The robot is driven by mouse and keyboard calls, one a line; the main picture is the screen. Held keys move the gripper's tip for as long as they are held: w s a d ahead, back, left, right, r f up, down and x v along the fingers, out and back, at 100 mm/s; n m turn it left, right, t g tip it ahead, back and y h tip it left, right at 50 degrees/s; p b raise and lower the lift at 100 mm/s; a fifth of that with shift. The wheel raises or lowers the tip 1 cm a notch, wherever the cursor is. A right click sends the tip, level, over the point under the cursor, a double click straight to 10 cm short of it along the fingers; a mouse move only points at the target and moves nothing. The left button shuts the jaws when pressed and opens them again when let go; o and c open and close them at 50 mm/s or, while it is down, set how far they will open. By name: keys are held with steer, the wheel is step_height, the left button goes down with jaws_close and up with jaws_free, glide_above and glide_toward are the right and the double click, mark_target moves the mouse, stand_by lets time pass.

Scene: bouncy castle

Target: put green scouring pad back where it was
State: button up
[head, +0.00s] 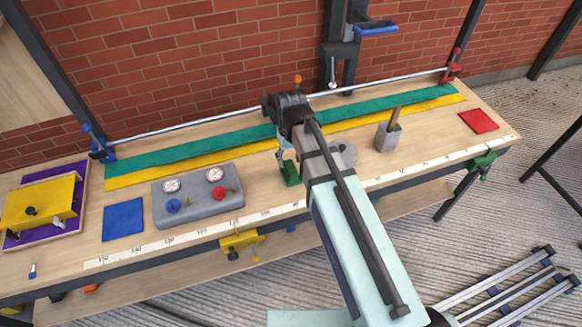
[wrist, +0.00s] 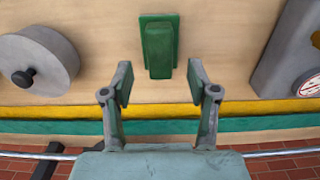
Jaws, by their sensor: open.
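The green scouring pad (wrist: 159,50) appears in the wrist view as a green block with a dark green, slightly wider part at its top end. It lies on the wooden bench, just beyond my fingertips and roughly centred between them. In the head view, a green piece (head: 291,173) shows beside my arm, partly hidden by it. My gripper (wrist: 160,80) is open and empty, with a finger on each side and bare bench between them. The fingers do not touch the pad. In the head view, my arm mostly hides the gripper.
A grey gauge box (head: 197,196) and blue square (head: 123,219) lie left. A grey disc (head: 343,155), a grey block with an upright bar (head: 388,135) and a red square (head: 478,121) lie right. Green (head: 190,145) and yellow (head: 205,159) strips and a metal rail (head: 210,121) run behind.

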mark_target(291, 169)
steer(key=shift+r+b, duration=0.4)
steer(key=shift+r, duration=2.5)
